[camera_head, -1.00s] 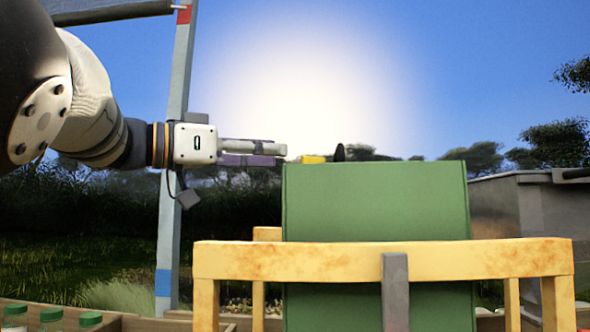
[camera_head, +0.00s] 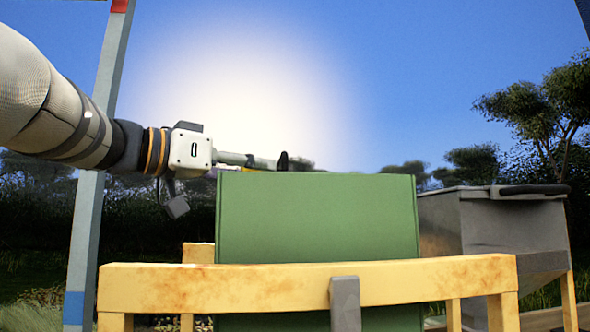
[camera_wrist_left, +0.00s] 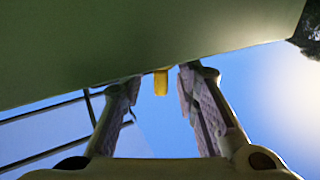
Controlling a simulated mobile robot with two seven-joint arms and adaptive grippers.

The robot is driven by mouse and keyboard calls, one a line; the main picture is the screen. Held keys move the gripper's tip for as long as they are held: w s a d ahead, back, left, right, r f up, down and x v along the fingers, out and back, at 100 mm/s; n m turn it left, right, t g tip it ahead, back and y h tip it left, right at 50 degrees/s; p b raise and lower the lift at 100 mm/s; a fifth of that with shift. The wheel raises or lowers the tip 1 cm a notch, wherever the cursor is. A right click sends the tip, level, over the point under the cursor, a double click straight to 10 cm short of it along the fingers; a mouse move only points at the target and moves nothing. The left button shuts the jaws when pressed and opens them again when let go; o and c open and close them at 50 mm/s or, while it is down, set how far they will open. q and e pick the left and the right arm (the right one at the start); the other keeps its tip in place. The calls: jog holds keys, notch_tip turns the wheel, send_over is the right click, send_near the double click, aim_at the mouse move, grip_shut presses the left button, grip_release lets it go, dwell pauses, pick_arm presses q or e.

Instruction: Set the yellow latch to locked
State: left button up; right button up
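The yellow latch (camera_wrist_left: 160,82) sticks out beyond the edge of a green box (camera_wrist_left: 120,50) in the left wrist view. It lies between the two spread fingers of my left gripper (camera_wrist_left: 158,85), with gaps on both sides. In the head view, my left gripper (camera_head: 250,161) reaches in from the left at the top edge of the green box (camera_head: 317,215). The fingers hide most of the latch there. A small dark piece (camera_head: 283,161) stands at the box top by the fingertips. My right gripper is not in view.
A yellow worn frame (camera_head: 230,287) with a grey upright (camera_head: 345,305) stands before the green box. A grey metal bin (camera_head: 510,230) is at the right. A pole (camera_head: 90,200) rises at the left behind my arm.

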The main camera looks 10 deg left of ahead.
pick_arm(q)
jog(key=shift+w, duration=0.1)
grip_shut()
jog(key=shift+m, duration=0.3)
jog(key=m+g+h, duration=0.2)
jog(key=g, duration=0.1)
jog(key=shift+m+g+h, duration=0.3)
jog(key=shift+g+h, duration=0.1)
jog(key=shift+d+m+g+h, duration=0.1)
jog(key=shift+m+g+h, duration=0.4)
jog(key=shift+g, duration=0.3)
jog(key=shift+w+r+m+g+h+b, duration=0.1)
jog(key=shift+m+g+h+b, duration=0.4)
jog(key=shift+g, duration=0.3)
jog(key=shift+m+g, duration=0.3)
jog(key=shift+m, duration=0.1)
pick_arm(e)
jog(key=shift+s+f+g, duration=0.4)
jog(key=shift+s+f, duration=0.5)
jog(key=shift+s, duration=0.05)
pick_arm(q)
jog(key=shift+s+g, duration=0.25)
jog(key=shift+g, duration=0.15)
